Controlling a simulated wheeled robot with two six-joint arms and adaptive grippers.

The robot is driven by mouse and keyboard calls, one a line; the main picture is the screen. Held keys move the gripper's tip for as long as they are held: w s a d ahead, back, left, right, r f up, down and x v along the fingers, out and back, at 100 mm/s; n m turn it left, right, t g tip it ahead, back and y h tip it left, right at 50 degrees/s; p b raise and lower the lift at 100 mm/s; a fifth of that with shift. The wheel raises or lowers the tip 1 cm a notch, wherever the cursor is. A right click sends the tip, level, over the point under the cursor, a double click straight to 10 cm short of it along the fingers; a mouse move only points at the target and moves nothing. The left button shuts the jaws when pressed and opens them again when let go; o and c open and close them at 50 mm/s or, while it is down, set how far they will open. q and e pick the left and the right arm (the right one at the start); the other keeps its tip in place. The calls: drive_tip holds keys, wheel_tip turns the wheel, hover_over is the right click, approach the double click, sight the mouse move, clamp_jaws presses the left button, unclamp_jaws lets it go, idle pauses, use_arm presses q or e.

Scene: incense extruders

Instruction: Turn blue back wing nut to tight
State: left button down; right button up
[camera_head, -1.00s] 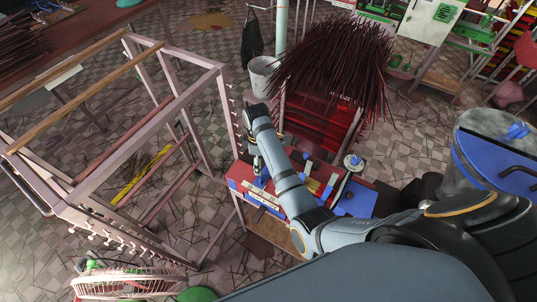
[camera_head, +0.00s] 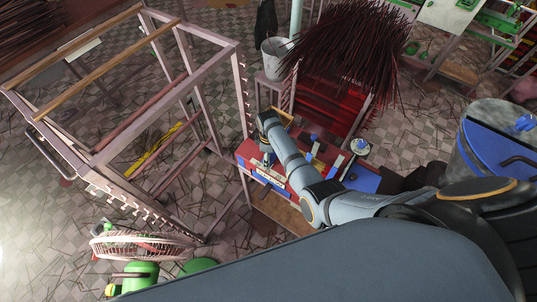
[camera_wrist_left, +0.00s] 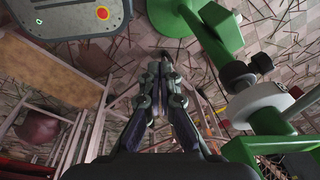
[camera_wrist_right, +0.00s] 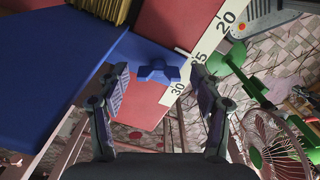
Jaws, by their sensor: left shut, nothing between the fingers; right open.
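A blue wing nut (camera_wrist_right: 157,70) shows in the right wrist view, beside a white ruled strip (camera_wrist_right: 207,52) on a red and blue surface. My right gripper (camera_wrist_right: 160,72) is open, with its fingertips on either side of the wing nut in that view; contact is not visible. In the head view my right arm reaches over the red and blue workbench (camera_head: 362,181) and hides part of it. A blue knob (camera_head: 314,137) shows there right of my forearm; I cannot tell which nut is the back one. My left gripper (camera_wrist_left: 164,62) is shut and empty, away from the bench.
A pale metal rack (camera_head: 215,62) stands left of the bench. A pink-white fan (camera_head: 140,246) stands at the front left. A bundle of dark incense sticks (camera_head: 345,48) is behind the bench. A blue-lidded drum (camera_head: 498,150) is at right. Green machinery (camera_wrist_left: 268,122) shows near my left gripper.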

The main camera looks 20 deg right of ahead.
drive_tip(key=shift+c, duration=1)
drive_tip(key=shift+f, duration=0.1)
drive_tip(key=shift+c, duration=2.5)
drive_tip(key=c, duration=0.4)
drive_tip(key=shift+c, duration=0.2)
use_arm(q)
drive_tip(key=shift+s, duration=0.55)
